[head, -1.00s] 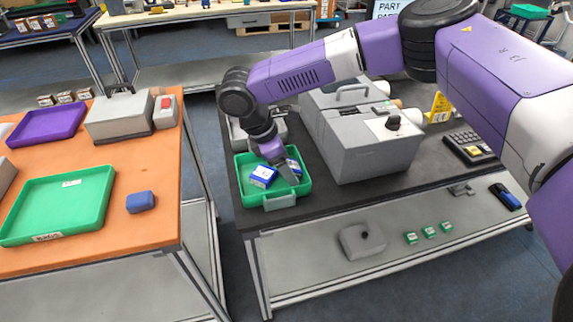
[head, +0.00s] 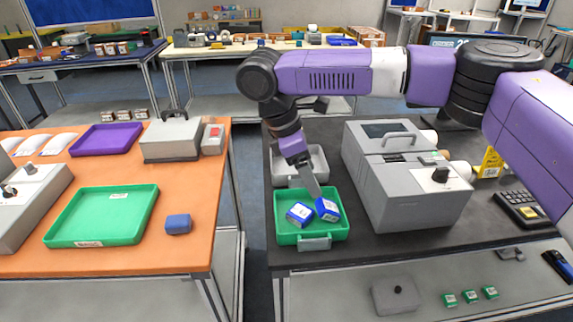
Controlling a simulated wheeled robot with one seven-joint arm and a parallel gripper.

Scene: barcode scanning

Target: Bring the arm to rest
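My gripper (head: 316,192) hangs from the purple arm over the small green bin (head: 283,238) on the dark table. Its tip is close to two blue-and-white boxes in that bin, a left one (head: 299,214) and a right one (head: 327,209). The finger is seen from the side and overlaps the bin's inside. I cannot tell whether it touches the right box or whether the fingers are apart. The rest of my arm stretches right across the upper part of the head view.
A grey machine (head: 405,185) stands right of the bin, with a grey tray (head: 317,160) behind the bin. The orange table (head: 140,255) at left holds a large green tray (head: 60,238), a purple tray (head: 105,140) and a blue item (head: 178,224). A gap separates the tables.

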